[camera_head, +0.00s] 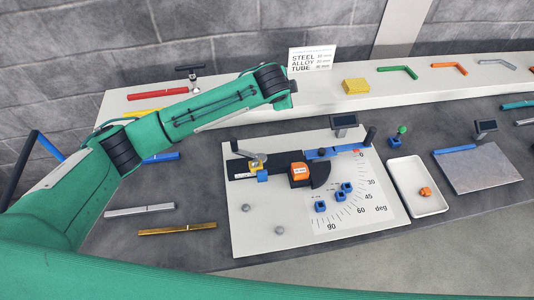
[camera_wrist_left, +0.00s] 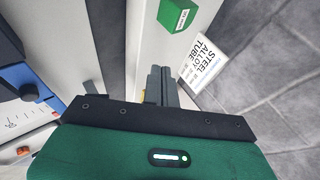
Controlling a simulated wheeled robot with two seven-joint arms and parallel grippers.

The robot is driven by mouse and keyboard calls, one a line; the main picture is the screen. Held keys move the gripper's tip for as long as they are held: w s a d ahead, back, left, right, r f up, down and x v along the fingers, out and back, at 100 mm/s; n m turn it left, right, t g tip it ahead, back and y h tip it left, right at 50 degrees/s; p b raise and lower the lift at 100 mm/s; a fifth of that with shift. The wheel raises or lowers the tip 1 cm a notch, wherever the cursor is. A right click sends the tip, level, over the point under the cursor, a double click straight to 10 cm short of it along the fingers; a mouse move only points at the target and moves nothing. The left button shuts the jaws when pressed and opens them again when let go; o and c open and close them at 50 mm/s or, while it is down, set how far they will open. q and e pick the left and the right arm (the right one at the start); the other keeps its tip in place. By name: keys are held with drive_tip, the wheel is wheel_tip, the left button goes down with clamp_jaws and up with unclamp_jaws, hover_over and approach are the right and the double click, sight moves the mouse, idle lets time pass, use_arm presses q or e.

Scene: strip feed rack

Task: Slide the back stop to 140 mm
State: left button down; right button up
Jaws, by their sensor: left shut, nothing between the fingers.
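The bending rig stands on a white base plate (camera_head: 245,225) with a printed degree scale. At the rig's left end are a small blue block (camera_head: 262,176), a yellow piece (camera_head: 256,165) and a grey lever (camera_head: 250,156). I cannot tell for sure which piece is the back stop, and its millimetre reading is too small to read. An orange block (camera_head: 299,174) sits mid-rig, beside a blue bar (camera_head: 325,153). My left gripper (camera_head: 283,101) is above the back of the rig, apart from it. Its fingers (camera_wrist_left: 160,84) are shut and empty in the left wrist view. My right gripper is not in view.
A white shelf (camera_head: 440,84) behind holds a yellow block (camera_head: 355,86), bent strips and a sign (camera_head: 311,58). A white tray (camera_head: 417,198) with an orange piece and a grey plate (camera_head: 478,168) stand right. Silver (camera_head: 139,210) and gold (camera_head: 177,229) bars lie left.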

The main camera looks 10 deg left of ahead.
sight(256, 166)
use_arm(q)
drive_tip(key=s+d+g+y+p, duration=0.1)
drive_tip(key=s+d+g+y, duration=0.15)
drive_tip(key=s+g, duration=0.4)
drive_tip(key=s+d+g+y, duration=0.2)
drive_tip(key=s+g+y, duration=0.2)
drive_tip(key=s, duration=0.5)
drive_tip(key=shift+n+t, duration=0.25)
drive_tip(key=shift+n, duration=0.15)
drive_tip(key=x, duration=0.3)
drive_tip(key=p+x, duration=0.1)
drive_tip(key=x, duration=0.5)
drive_tip(key=shift+s+a+r, duration=0.1)
drive_tip(key=shift+s+a, duration=0.1)
drive_tip(key=shift+a, duration=0.2)
drive_tip(key=a+p, duration=0.1)
drive_tip(key=s+a+p, duration=0.1)
drive_tip(key=a, duration=0.1)
drive_tip(key=shift+a, duration=0.35)
